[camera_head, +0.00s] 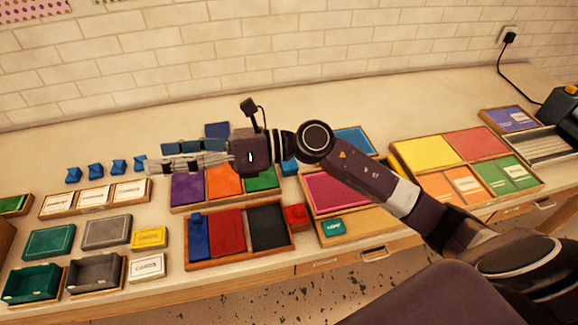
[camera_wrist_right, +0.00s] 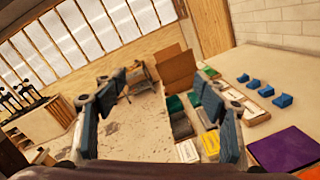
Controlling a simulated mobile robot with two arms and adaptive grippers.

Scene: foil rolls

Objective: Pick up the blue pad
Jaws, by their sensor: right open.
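A narrow blue pad (camera_head: 198,245) lies at the left end of a wooden tray (camera_head: 240,258), beside a red pad (camera_head: 227,232) and a black pad (camera_head: 268,228). A dark blue pad (camera_head: 217,130) shows behind my right arm, and a lighter blue pad (camera_head: 355,140) lies in the tray right of it; I cannot tell which is meant. My right gripper (camera_head: 158,157) is open and empty, pointing left above the table, behind and left of the narrow blue pad. Its fingers (camera_wrist_right: 150,95) stand apart in the right wrist view. My left gripper is not in view.
A purple pad (camera_head: 187,187) lies near my right gripper. Several small blue blocks (camera_head: 118,166) stand at the back left. Green and grey boxes (camera_head: 95,270) and card boxes fill the front left.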

